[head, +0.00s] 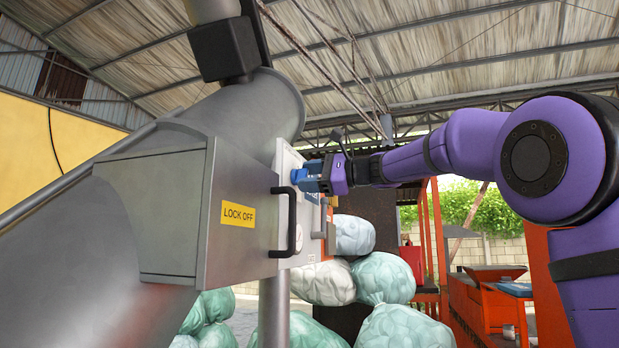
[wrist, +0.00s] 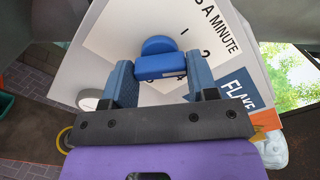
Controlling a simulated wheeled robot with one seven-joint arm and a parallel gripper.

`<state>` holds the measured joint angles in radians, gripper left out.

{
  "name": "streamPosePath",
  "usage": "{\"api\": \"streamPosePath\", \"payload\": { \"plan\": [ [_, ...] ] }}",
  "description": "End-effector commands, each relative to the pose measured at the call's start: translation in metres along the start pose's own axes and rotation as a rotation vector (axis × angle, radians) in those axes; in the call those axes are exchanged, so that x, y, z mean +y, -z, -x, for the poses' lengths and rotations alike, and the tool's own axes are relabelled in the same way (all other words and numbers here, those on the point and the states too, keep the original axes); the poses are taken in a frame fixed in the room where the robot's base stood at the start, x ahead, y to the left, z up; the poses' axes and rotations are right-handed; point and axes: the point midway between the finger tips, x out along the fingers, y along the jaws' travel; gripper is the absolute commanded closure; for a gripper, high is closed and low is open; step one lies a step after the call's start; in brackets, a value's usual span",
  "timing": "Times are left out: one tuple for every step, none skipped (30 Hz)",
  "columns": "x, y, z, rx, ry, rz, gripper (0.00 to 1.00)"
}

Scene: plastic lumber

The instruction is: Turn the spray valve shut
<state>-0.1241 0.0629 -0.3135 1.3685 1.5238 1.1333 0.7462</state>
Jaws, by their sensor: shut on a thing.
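The spray valve's blue knob (wrist: 160,66) sits on a white panel (wrist: 105,45) with printed numbers beside it. A rounded part of the knob rises behind its straight bar. My gripper (wrist: 161,84) has one blue finger on each side of the bar and is shut on it. In the head view, my gripper (head: 312,176) reaches the panel from the right, and its fingers largely hide the knob. Part of the number scale is hidden behind the knob, so I cannot tell its exact setting.
A grey metal housing with a yellow LOCK OFF label (head: 238,214) and a black handle (head: 290,222) stands left of my gripper. Several filled bags (head: 384,277) are piled below. Orange machinery (head: 490,300) stands at the right.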

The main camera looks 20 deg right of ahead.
Motion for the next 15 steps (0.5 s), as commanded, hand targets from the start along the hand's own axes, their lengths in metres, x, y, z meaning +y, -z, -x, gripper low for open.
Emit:
{"api": "streamPosePath", "payload": {
  "plan": [
    [0.0000, 0.0011, 0.0010, 0.002, 0.000, 0.042, 0.71],
    [0.0001, 0.0010, 0.0008, 0.002, 0.000, 0.070, 0.71],
    [0.0002, 0.0008, 0.0006, 0.001, -0.001, 0.107, 0.71],
    [0.0002, 0.0009, 0.0007, 0.002, 0.000, 0.135, 0.71],
    [0.0001, 0.0011, 0.0009, 0.002, 0.000, 0.162, 0.71],
    [0.0001, 0.0011, 0.0009, 0.002, 0.000, 0.198, 0.71],
    [0.0002, 0.0010, 0.0007, 0.002, -0.001, 0.224, 0.71],
    [0.0003, 0.0009, 0.0005, 0.002, -0.001, 0.250, 0.71],
    [0.0003, 0.0010, 0.0006, 0.002, -0.001, 0.283, 0.71],
    [0.0002, 0.0011, 0.0008, 0.002, -0.001, 0.308, 0.71],
    [0.0002, 0.0013, 0.0009, 0.003, -0.001, 0.332, 0.71],
    [0.0003, 0.0012, 0.0008, 0.002, -0.001, 0.363, 0.71],
    [0.0004, 0.0011, 0.0006, 0.002, -0.001, 0.384, 0.71],
    [0.0005, 0.0010, 0.0004, 0.002, -0.002, 0.404, 0.71],
    [0.0005, 0.0009, 0.0003, 0.001, -0.002, 0.431, 0.71]
  ]
}}
